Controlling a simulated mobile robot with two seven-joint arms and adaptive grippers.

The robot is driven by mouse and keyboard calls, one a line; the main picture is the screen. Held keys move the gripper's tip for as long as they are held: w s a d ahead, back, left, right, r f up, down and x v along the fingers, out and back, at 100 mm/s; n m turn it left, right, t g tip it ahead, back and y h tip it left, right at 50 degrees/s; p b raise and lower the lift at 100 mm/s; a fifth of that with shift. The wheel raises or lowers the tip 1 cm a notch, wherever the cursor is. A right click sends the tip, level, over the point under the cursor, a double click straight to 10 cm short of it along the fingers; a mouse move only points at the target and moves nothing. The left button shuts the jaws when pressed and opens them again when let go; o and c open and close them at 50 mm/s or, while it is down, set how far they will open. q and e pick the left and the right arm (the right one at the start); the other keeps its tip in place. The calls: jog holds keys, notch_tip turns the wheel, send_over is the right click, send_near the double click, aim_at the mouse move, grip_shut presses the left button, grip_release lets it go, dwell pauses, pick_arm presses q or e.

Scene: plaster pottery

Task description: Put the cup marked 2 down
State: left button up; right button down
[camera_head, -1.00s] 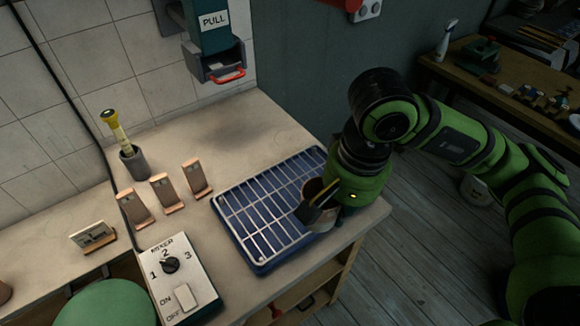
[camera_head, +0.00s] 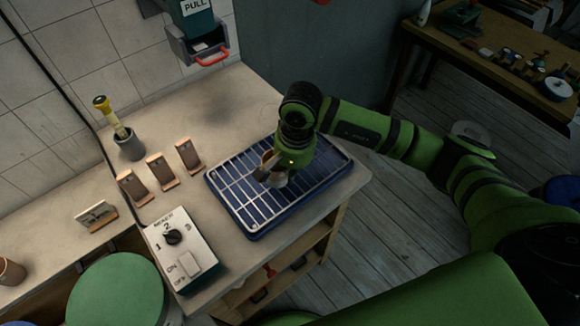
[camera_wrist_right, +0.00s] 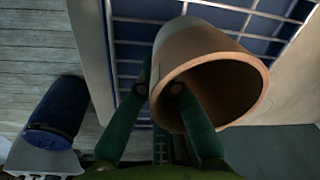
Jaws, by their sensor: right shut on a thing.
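My right gripper (camera_head: 270,172) is over the middle of the blue tray with a white wire rack (camera_head: 232,200) on the bench. It is shut on the wall of a tan cup (camera_wrist_right: 210,55), one finger inside the mouth and one outside. In the head view the cup (camera_head: 266,157) is partly hidden by the gripper. No number shows on it. In the right wrist view the cup is tilted, its mouth toward the camera and the rack behind it. Whether it touches the rack I cannot tell. My left gripper is out of view.
A grey pot with a yellow-topped tool (camera_head: 130,147) is farther back. A dispenser with a red handle (camera_head: 209,58) hangs on the wall. Rack bars around the cup look empty.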

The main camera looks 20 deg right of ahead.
jog(key=shift+f+b, duration=0.3)
jog(key=shift+b, duration=0.05)
jog(key=c, duration=1.4)
grip_release()
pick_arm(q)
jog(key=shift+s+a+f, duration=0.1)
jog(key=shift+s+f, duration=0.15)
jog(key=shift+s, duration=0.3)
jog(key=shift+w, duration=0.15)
pick_arm(e)
jog(key=shift+r, duration=0.1)
jog(key=shift+r+p, duration=0.15)
jog(key=shift+p, duration=0.15)
jog(key=shift+w+r, duration=0.1)
jog(key=shift+r, duration=0.15)
pick_arm(q)
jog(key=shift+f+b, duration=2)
jog(key=shift+b, duration=0.25)
pick_arm(e)
jog(key=shift+s+d+r, duration=0.1)
jog(key=shift+d+r, duration=0.05)
jog(key=shift+r, duration=1.75)
jog(key=shift+s+d+r, duration=0.15)
jog(key=shift+r, duration=1.8)
jog(key=shift+s+d+r, duration=0.1)
jog(key=shift+d+r, duration=0.05)
jog(key=shift+r, duration=1.75)
